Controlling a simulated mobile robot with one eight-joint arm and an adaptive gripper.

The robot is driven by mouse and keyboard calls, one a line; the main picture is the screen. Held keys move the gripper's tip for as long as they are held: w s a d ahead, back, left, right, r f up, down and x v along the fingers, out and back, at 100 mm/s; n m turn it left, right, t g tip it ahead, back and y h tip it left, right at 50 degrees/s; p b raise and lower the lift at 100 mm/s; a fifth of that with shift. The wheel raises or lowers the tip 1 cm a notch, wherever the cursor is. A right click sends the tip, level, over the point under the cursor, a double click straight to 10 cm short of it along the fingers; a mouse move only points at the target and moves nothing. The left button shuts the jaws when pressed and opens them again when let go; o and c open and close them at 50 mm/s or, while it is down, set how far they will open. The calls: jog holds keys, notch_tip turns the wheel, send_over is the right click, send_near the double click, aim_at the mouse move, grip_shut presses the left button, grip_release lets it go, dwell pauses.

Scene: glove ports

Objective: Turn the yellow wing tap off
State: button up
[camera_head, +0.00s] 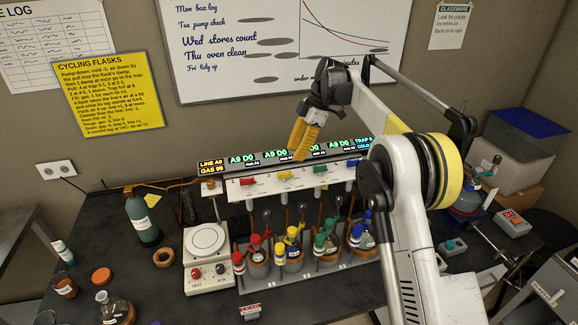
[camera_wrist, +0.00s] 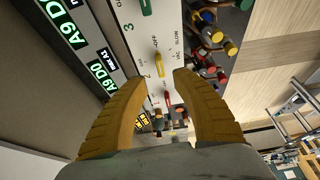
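The yellow wing tap (camera_head: 284,175) sits on the front of the white panel (camera_head: 265,187), between the red tap (camera_head: 248,180) and the green tap (camera_head: 320,169). In the wrist view the yellow tap (camera_wrist: 158,64) lies just beyond my fingertips, roughly in line with the gap between them. Printed words, among them VAC and SLOW, stand beside it; its exact setting is hard to read. My gripper (camera_head: 298,157) points down at the panel, above and slightly right of the yellow tap. Its two orange fingers are spread and empty in the wrist view (camera_wrist: 160,76).
Flasks with red, yellow, green and blue fittings (camera_head: 292,250) stand close below the panel. The lit display strip (camera_head: 240,160) runs behind the taps. A white stirrer plate (camera_head: 207,245) stands left of the flasks. In the wrist view the red tap (camera_wrist: 168,97) shows between the fingers.

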jog(key=shift+v, duration=1.95)
jog(key=s+d+m+t+h+b, duration=0.1)
jog(key=s+d+m+t+b, duration=0.1)
jog(key=s+d+m+b, duration=0.35)
jog(key=s+d+m+t+b, duration=0.1)
jog(key=s+d+m+b, duration=0.15)
jog(key=s, duration=0.65)
jog(key=s+d+m+t+h+b, duration=0.1)
jog(key=s+d+m+t+b, duration=0.15)
jog(key=s+m, duration=0.35)
jog(key=s+d+f+m+t+h+b, duration=0.1)
jog(key=s+d+f+m+b, duration=0.2)
jog(key=s+f, duration=0.5)
jog(key=s+d+f+m+t+h+b, duration=0.1)
jog(key=s+d+f+m+t+b, duration=0.1)
jog(key=s+f, duration=0.7)
jog(key=s+d+m+b, duration=0.1)
jog(key=s+m, duration=0.1)
jog(key=s, duration=0.1)
jog(key=shift+f, duration=0.25)
